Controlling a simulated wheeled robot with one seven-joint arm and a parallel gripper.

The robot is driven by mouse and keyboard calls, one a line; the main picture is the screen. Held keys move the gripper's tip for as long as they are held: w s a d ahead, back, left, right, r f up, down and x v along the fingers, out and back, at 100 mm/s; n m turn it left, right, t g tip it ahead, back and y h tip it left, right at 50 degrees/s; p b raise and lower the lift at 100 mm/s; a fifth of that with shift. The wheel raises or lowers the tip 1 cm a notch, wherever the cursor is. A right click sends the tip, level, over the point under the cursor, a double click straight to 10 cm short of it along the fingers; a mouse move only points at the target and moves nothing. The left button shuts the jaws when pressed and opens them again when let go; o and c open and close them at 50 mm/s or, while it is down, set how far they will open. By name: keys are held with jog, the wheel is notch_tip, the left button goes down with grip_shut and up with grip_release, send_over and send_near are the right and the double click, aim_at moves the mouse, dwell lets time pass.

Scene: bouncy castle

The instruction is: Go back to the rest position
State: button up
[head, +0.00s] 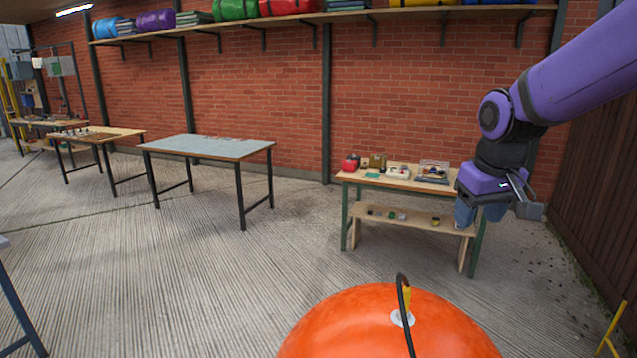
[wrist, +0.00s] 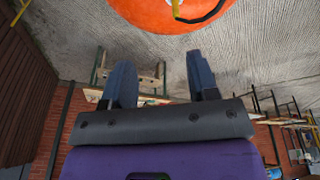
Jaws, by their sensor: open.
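My gripper (wrist: 161,82) is open and empty in the wrist view, with its two blue-grey fingers apart and bare floor and a bench behind them. In the head view my gripper (head: 480,212) hangs at the right, at the end of my purple arm, its fingers pointing down. It appears in front of the right end of a small wooden workbench (head: 400,182). I cannot tell the exact distance between them. The fingertips are partly hidden by the wrist in the head view.
A large orange ball-like object (head: 385,330) with a black hose is close in front. A grey-topped table (head: 205,147) and a wooden table (head: 95,134) stand left. A wooden fence (head: 592,190) borders the right. The concrete floor (head: 200,270) at centre left is clear.

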jog(key=s+d+r+m+t, duration=0.1)
jog(key=s+r, duration=0.1)
jog(key=s, duration=0.8)
jog(key=s+d+r+m+t, duration=0.1)
jog(key=s+r, duration=0.1)
jog(key=s, duration=0.8)
jog(key=shift+s+d+r+t, duration=0.2)
jog(key=shift+s+r+t, duration=0.1)
